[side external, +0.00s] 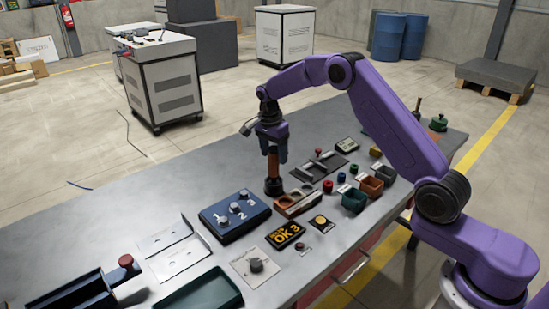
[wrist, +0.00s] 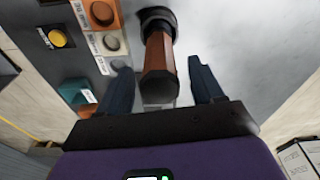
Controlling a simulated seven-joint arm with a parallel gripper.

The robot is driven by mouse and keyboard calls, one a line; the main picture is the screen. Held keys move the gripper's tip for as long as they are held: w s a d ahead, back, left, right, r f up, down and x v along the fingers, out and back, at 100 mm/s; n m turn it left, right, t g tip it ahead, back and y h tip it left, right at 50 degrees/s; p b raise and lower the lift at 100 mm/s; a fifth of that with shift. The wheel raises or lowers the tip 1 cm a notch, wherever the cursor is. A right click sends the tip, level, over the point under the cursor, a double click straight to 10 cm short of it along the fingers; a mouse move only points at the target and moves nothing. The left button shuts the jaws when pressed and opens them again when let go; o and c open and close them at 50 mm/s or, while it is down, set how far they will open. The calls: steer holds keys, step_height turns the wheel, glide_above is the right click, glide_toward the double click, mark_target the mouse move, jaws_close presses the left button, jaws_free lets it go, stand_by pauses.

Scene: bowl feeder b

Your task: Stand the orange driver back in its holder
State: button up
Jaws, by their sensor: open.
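The orange driver stands upright in the side view (side external: 273,172), its brown-orange handle under my gripper (side external: 274,158). Its foot is in a dark round holder (side external: 274,187) on the bench. In the wrist view the driver's faceted handle (wrist: 158,60) runs down into the black ring of the holder (wrist: 158,17). My gripper (wrist: 157,64) is open, with one finger on each side of the handle's end. A gap shows at the right finger; contact at the left is hard to judge. The driver's tip is hidden.
A blue box with numbered knobs (side external: 236,216) stands to the left, an OK display (side external: 285,236) in front. Several small bins, including a green one (side external: 354,200), are to the right.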

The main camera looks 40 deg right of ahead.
steer(key=r, duration=0.3)
steer(key=a+r, duration=0.1)
steer(key=r, duration=0.6)
steer(key=shift+a, duration=0.15)
steer(key=s+a+r+n, duration=0.2)
steer(key=s+a+n, duration=0.45)
steer(key=s, duration=0.25)
steer(key=s+a+r+n, duration=0.2)
steer(key=s+a+n, duration=0.45)
steer(key=s, duration=0.25)
steer(key=s+d+f+n, duration=0.2)
steer(key=s+n, duration=0.6)
steer(key=s, duration=0.6)
steer(key=s+d+f+n+y, duration=0.1)
steer(key=s+d+n, duration=0.4)
steer(key=s, duration=0.8)
steer(key=f+n, duration=0.1)
steer(key=n, duration=0.2)
steer(key=shift+s+f+y, duration=0.2)
steer(key=shift+s+y, duration=0.1)
steer(key=shift+s, duration=0.05)
